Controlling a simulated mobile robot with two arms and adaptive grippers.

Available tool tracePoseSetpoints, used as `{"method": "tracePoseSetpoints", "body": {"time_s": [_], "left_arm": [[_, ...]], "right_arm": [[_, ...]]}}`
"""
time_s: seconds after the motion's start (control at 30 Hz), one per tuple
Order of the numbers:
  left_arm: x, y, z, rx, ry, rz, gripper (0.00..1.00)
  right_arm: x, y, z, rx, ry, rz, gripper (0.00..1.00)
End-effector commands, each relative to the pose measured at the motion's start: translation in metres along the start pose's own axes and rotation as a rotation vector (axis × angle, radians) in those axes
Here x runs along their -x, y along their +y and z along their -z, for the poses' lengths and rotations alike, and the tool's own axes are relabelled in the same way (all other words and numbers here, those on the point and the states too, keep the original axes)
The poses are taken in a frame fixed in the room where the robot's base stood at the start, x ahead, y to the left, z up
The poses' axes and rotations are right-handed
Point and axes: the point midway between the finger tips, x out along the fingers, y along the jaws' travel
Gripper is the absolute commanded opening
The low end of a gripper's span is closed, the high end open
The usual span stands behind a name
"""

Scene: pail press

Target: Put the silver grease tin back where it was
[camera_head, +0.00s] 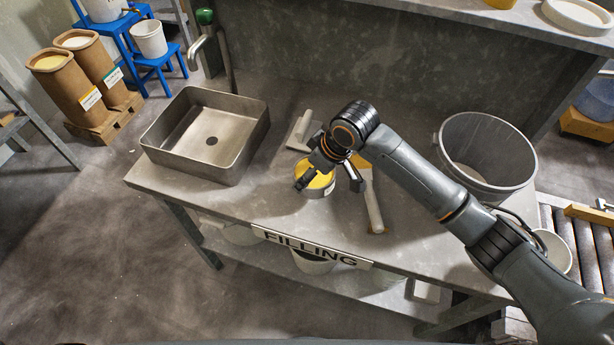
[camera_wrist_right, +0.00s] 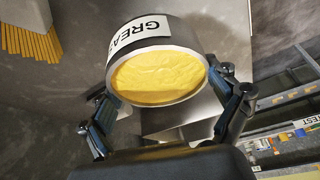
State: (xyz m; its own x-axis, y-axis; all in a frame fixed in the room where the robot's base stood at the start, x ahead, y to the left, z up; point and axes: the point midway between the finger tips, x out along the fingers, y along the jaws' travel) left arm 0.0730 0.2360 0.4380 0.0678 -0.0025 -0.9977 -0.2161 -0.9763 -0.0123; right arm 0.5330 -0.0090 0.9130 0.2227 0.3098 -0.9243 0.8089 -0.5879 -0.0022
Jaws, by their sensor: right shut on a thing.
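The silver grease tin (camera_head: 319,188) is a short round can with yellow grease on top, at the middle of the grey filling bench (camera_head: 290,220). My right gripper (camera_head: 329,179) comes down over it and is shut on it, a finger on each side. In the right wrist view the tin (camera_wrist_right: 160,80) sits between the fingers of my right gripper (camera_wrist_right: 168,108), its white label partly readable as GREA. I cannot tell whether the tin touches the bench top. My left gripper is in no view.
A steel basin (camera_head: 205,135) stands on the bench at left, beside a tap (camera_head: 208,35). A scraper-like tool (camera_head: 299,130) lies behind the tin. A pale-handled tool (camera_head: 374,205) lies just right of it. A large grey pail (camera_head: 485,155) stands at the right.

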Motion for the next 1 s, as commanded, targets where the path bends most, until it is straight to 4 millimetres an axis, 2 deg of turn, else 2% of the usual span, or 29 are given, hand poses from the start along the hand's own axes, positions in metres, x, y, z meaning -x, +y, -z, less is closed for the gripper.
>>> {"method": "tracePoseSetpoints", "body": {"time_s": [0.1, 0.23, 0.5, 0.87, 0.9, 1.0], "left_arm": [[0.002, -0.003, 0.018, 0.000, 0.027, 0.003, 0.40], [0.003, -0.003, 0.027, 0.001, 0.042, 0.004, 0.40], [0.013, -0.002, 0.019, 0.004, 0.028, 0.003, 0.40], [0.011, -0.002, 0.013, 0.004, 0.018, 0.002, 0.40], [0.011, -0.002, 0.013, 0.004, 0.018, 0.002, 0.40], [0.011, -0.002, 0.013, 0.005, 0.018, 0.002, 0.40]], "right_arm": [[-0.013, 0.001, 0.006, 0.001, 0.002, 0.001, 0.42], [-0.023, 0.001, 0.009, 0.000, 0.002, 0.001, 0.42], [-0.052, 0.002, -0.002, 0.000, 0.002, 0.000, 0.42], [-0.057, 0.002, -0.004, 0.001, 0.003, 0.000, 0.42], [-0.057, 0.002, -0.004, 0.001, 0.001, 0.000, 0.97], [-0.056, 0.002, -0.004, 0.001, 0.001, 0.000, 1.00]]}}
